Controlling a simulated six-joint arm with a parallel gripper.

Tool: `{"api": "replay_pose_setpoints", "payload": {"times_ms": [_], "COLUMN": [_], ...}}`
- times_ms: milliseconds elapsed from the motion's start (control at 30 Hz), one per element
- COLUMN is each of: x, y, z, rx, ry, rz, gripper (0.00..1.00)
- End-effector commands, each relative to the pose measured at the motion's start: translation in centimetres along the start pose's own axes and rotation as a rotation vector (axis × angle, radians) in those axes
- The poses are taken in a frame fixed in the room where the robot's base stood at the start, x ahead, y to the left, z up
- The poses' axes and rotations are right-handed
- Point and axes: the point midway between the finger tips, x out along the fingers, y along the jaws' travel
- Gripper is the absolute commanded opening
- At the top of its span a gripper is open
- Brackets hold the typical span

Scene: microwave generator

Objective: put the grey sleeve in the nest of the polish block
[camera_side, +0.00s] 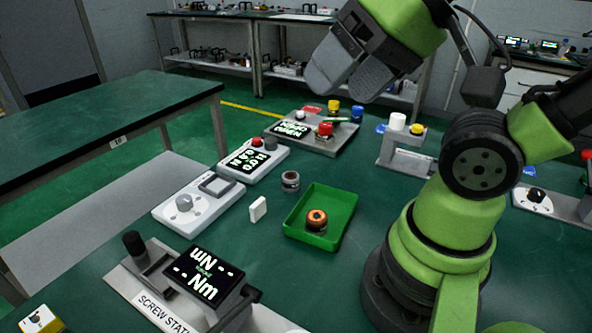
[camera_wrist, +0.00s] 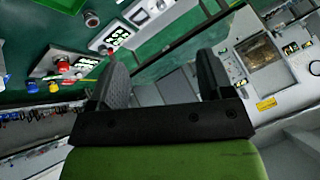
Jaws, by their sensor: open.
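A short grey ring-shaped part (camera_side: 290,181), which looks like the grey sleeve, stands upright on the green table left of the green tray. A small round grey part also shows in the wrist view (camera_wrist: 92,20), but I cannot tell if it is the same one. No part is clearly marked as the polish block, so I cannot tell which it is or see its nest. My gripper (camera_side: 347,78) is raised high above the far part of the table, away from the grey part. Its fingers are apart in the wrist view (camera_wrist: 164,78), with nothing between them.
The green tray (camera_side: 343,208) holds a copper-topped part (camera_side: 317,219). A small white block (camera_side: 258,209) stands left of it. A white knobbed device (camera_side: 196,207), display unit (camera_side: 250,163) and screw station (camera_side: 205,276) line the left.

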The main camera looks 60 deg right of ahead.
Motion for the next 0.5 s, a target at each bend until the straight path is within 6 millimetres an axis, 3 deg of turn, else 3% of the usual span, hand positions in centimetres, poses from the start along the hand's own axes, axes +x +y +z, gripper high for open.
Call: {"api": "replay_pose_setpoints", "payload": {"times_ms": [133,233,367,500], "x": [0.3,1.3,3.7,7.4], "y": [0.1,0.3,1.5,3.9], "z": [-0.7,-2.2,-5.4,-8.6], "rx": [0.062,0.222,0.563,0.968], "ry": [-0.009,-0.03,-0.054,-0.055], "rz": [0.016,0.057,0.145,0.252], "gripper": [0.74,0.74,0.74,0.74]}}
